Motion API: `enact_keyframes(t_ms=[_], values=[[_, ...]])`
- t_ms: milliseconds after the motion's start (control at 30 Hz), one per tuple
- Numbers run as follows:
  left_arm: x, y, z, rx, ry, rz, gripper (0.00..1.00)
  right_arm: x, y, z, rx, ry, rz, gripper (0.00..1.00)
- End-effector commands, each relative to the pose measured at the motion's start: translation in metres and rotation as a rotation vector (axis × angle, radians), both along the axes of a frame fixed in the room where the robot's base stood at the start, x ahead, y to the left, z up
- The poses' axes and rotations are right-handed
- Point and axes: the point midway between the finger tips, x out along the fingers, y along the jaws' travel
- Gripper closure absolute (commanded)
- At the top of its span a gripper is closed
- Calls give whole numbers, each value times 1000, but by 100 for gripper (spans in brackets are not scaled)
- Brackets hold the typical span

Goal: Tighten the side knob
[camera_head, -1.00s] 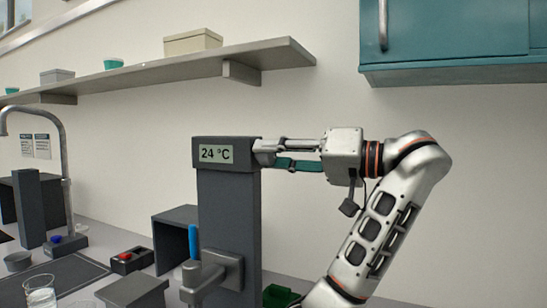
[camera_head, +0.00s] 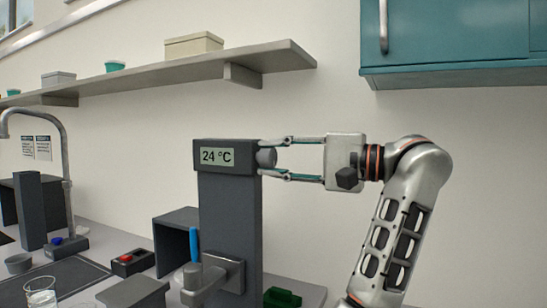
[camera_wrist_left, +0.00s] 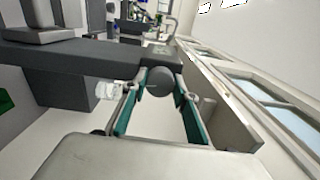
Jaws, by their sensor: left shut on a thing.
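The side knob (camera_head: 265,158) is a round grey knob on the right side of the dark column's head, which shows 24 °C on its display (camera_head: 217,156). My left gripper (camera_head: 270,158) comes to it level from the right. Its fingers lie above and below the knob and are shut on it. In the left wrist view the knob (camera_wrist_left: 160,79) sits between the two fingertips, against the dark column (camera_wrist_left: 80,60). My right gripper is not in view.
A shelf (camera_head: 150,75) with boxes runs along the wall above. A teal cabinet (camera_head: 455,45) hangs at upper right. The wall area right of the column is clear apart from my arm.

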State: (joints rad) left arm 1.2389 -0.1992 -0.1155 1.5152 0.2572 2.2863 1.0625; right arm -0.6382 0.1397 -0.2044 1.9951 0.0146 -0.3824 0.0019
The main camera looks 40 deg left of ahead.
Motion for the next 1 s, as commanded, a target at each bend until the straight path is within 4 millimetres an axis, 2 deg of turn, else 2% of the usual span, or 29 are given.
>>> enact_keyframes(t_ms=[333, 867, 900, 967, 1000], values=[[0, 0, 0, -42, 133, -1, 93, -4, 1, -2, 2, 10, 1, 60], [0, 0, 0, -49, 159, 0, 93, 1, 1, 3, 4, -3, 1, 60], [0, 0, 0, -49, 159, 0, 69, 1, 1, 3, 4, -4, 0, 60], [0, 0, 0, -49, 158, 1, 55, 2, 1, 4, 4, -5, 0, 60], [0, 0, 0, -49, 158, 0, 55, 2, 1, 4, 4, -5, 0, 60]])
